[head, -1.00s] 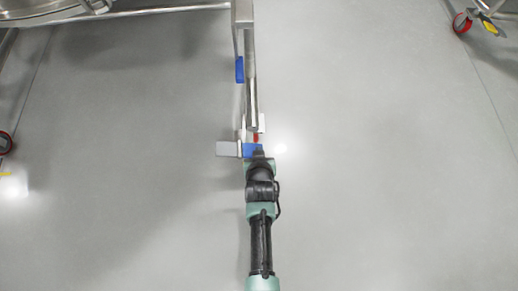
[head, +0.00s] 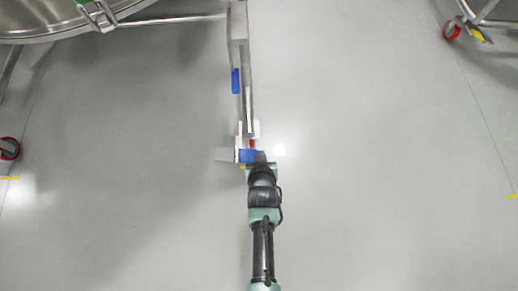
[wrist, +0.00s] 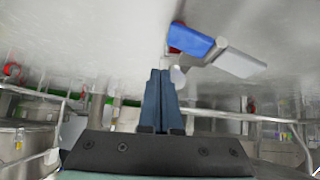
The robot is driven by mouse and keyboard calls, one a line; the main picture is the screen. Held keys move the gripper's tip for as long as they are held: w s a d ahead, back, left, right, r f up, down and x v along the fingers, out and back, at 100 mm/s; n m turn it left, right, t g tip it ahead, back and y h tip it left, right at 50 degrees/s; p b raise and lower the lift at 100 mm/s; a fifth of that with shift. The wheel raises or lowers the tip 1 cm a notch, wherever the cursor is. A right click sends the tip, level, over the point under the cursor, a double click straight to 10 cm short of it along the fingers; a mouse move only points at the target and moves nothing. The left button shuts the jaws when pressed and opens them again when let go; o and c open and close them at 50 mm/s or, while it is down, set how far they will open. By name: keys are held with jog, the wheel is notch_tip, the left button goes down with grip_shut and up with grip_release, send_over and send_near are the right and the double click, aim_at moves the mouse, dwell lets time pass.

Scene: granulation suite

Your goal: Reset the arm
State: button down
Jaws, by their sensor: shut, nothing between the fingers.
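My gripper (wrist: 160,74) shows in the wrist view with its two dark blue fingers shut together and nothing between them. In the head view my arm reaches up from the bottom centre, and its dark end (head: 262,178) lies just below a blue part with a grey plate (head: 224,154). The fingertips cannot be made out there. In the wrist view the blue part (wrist: 190,40) and the grey plate (wrist: 242,63) are above and right of the fingertips; contact cannot be told.
A metal post (head: 238,35) with a blue piece (head: 236,82) stands beyond my arm. A large steel vessel (head: 40,25) is at the top left. Red-wheeled casters stand at the left (head: 8,148) and top right (head: 452,28). Grey floor is free on both sides.

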jog(key=d+p+v, duration=0.1)
jog(key=p+v, duration=0.3)
jog(key=v, duration=0.3)
jog(key=shift+s+d, duration=0.2)
jog(key=shift+d, duration=0.2)
jog(key=shift+r, duration=0.15)
jog(key=w+a+r+t+p, duration=0.1)
jog(key=w+r+t+p, duration=0.35)
jog(key=r, duration=1.05)
jog(key=w+r+t+b, duration=0.1)
jog(key=w+r, duration=0.7)
jog(key=r, duration=0.8)
jog(key=w+a+r+t+p, duration=0.1)
jog(key=w+r+t, duration=0.35)
jog(key=r, duration=1.05)
jog(key=s+a+r+t+p, duration=0.1)
jog(key=s+r+t, duration=0.1)
jog(key=r, duration=1.1)
jog(key=s+r+t+p, duration=0.2)
jog(key=r, duration=1)
jog(key=s+a+r+t+p, duration=0.1)
jog(key=s+r+t+p, duration=0.1)
jog(key=s+r, duration=0.7)
jog(key=s+r+t+p, duration=0.2)
jog(key=s+r, duration=0.2)
jog(key=r, duration=0.8)
notch_tip(320, 180, up, 35)
jog(key=p, duration=3.6)
jog(key=shift+w, duration=0.2)
jog(key=shift+a, duration=0.1)
